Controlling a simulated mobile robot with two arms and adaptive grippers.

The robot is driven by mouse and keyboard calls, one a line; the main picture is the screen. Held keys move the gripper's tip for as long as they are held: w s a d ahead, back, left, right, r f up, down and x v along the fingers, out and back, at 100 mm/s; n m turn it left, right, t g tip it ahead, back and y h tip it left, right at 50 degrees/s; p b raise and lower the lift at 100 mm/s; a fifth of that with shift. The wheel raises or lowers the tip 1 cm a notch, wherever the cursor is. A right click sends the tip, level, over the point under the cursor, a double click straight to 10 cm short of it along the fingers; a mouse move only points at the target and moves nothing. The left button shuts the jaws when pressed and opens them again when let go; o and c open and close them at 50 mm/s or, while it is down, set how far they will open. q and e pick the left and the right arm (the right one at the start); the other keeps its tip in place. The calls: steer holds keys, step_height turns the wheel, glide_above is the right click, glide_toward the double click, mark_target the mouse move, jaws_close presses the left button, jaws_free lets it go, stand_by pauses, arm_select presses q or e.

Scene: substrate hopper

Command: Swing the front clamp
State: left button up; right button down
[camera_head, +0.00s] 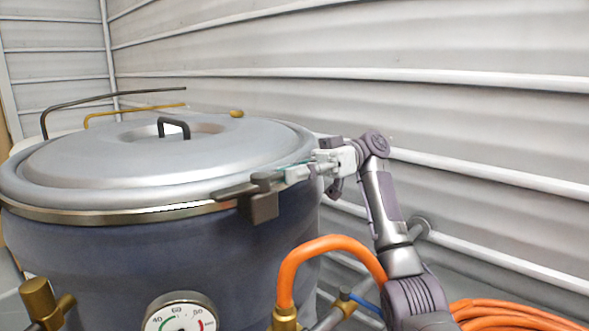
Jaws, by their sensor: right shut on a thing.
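A large dark blue hopper (120,265) with a domed grey lid (90,160) fills the left and middle of the head view. The front clamp (262,198) is a dark grey metal piece on the rim at the lid's right front, with a flat arm lying toward the lid. My right gripper (290,174) comes in from the right and is shut at the clamp's right end, at rim height. Its fingertips partly hide where they meet the clamp. My left gripper is not in view.
An orange hose (325,243) curves up from a brass fitting below my right arm. A pressure gauge (180,315) and a brass valve (42,302) sit low on the hopper's front. A corrugated wall (480,100) stands close behind on the right.

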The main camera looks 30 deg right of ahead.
steer(key=shift+r, duration=0.15)
steer(key=c, duration=1.2)
jaws_free()
steer(key=shift+w, duration=0.1)
steer(key=shift+w+d, duration=0.25)
steer(key=shift+d, duration=1)
steer(key=shift+w+d, duration=0.2)
steer(key=shift+d, duration=1)
steer(key=shift+w+d, duration=0.25)
steer(key=shift+d, duration=1)
